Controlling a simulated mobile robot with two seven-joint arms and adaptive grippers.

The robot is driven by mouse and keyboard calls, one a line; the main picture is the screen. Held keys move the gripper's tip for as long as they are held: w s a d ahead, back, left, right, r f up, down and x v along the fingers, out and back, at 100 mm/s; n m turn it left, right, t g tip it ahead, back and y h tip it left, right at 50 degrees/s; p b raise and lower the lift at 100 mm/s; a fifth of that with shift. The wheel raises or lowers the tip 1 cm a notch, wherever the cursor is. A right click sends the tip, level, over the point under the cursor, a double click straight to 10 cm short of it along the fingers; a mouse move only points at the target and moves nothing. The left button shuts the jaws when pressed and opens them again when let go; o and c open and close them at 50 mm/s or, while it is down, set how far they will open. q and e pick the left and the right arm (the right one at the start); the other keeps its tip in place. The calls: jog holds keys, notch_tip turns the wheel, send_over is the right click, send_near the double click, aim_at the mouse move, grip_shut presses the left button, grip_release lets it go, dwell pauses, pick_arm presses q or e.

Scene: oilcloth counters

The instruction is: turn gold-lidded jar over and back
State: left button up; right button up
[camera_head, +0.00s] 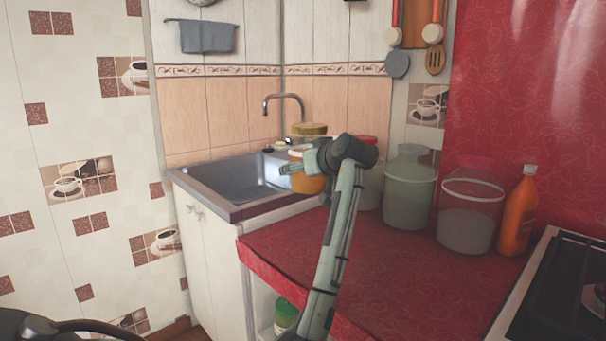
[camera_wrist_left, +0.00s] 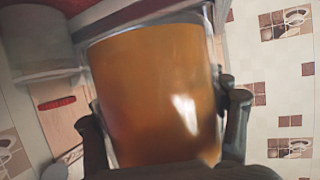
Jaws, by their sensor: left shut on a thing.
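The gold-lidded jar (camera_head: 309,184), with amber contents, is upright near the right end of the sink in the head view, its lid on top. My left gripper (camera_head: 290,168) is shut around the jar's side, and the gripper and wrist hide part of it. In the left wrist view the amber jar (camera_wrist_left: 155,95) fills the middle, with a finger on each side. Its base is partly hidden, so I cannot tell whether it touches the counter. My right gripper is not in view.
A metal sink (camera_head: 215,183) with a tap (camera_head: 284,97) lies left of the jar. Large glass jars (camera_head: 408,190) and an orange bottle (camera_head: 518,212) stand along the back right, beside a stove (camera_head: 565,290). The front of the red counter (camera_head: 400,285) is clear.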

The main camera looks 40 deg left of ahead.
aim_at(294, 133)
pick_arm(q)
jog(key=shift+r, duration=4.05)
jog(key=shift+s+a+m+g+y, duration=0.2)
jog(key=shift+m+g, duration=0.15)
jog(key=shift+m, duration=0.25)
jog(key=shift+s+a+m+g+y, duration=0.1)
jog(key=shift+s+m+g+y, duration=0.1)
jog(key=shift+m+g, duration=0.3)
jog(key=m, duration=0.1)
jog(key=s+m+g+y, duration=0.1)
jog(key=m, duration=0.1)
jog(key=shift+a+r, duration=0.15)
jog(key=shift+r, duration=0.15)
notch_tip(294, 133, up, 5)
jog(key=m+y, duration=0.2)
jog(key=m, duration=0.4)
jog(key=m+y, duration=0.2)
jog(key=m, duration=0.5)
jog(key=m+y, duration=0.2)
jog(key=m, duration=0.4)
jog(key=shift+y, duration=0.4)
jog(key=shift+f, duration=0.1)
